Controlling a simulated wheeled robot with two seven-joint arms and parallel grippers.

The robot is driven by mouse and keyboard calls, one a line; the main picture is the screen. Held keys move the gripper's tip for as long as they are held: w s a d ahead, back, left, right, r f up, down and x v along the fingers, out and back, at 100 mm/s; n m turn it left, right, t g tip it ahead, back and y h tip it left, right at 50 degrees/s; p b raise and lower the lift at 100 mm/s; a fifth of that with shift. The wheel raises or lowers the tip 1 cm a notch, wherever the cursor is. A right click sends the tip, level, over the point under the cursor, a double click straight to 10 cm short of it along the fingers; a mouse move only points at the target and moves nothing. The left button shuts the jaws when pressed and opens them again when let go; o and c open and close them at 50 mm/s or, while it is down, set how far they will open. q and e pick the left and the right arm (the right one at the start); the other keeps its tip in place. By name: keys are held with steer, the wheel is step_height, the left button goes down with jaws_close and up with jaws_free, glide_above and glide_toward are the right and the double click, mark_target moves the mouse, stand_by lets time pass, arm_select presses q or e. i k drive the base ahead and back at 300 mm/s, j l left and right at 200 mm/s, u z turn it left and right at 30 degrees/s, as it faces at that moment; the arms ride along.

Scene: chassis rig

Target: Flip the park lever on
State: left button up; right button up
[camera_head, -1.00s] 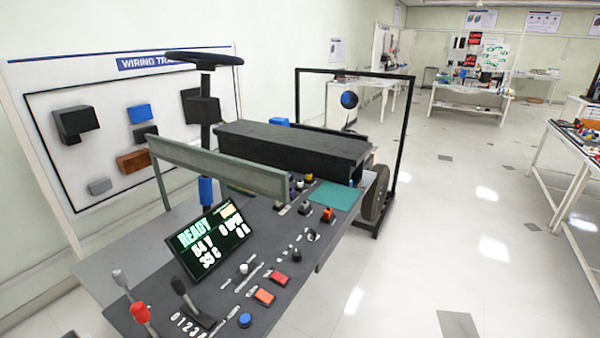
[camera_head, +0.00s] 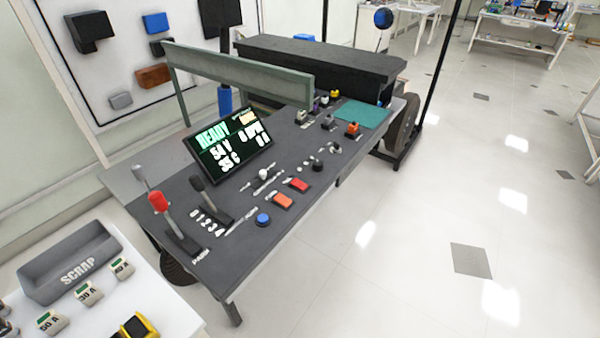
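The lever with the red knob (camera_head: 158,202) stands at the near left corner of the dark control bench (camera_head: 235,265). Its slot ends beside a white label (camera_head: 201,256) that seems to read PARK. The lever leans up and to the left. Neither of my grippers is in view.
The display (camera_head: 229,141) reads READY. A blue button (camera_head: 263,219) and orange (camera_head: 283,201) and red (camera_head: 299,185) switches lie right of the levers. A white table (camera_head: 150,290) with a grey SCRAP bin (camera_head: 72,262) is at lower left. Floor on the right is clear.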

mark_target(156, 199)
steer(key=u, duration=1.25)
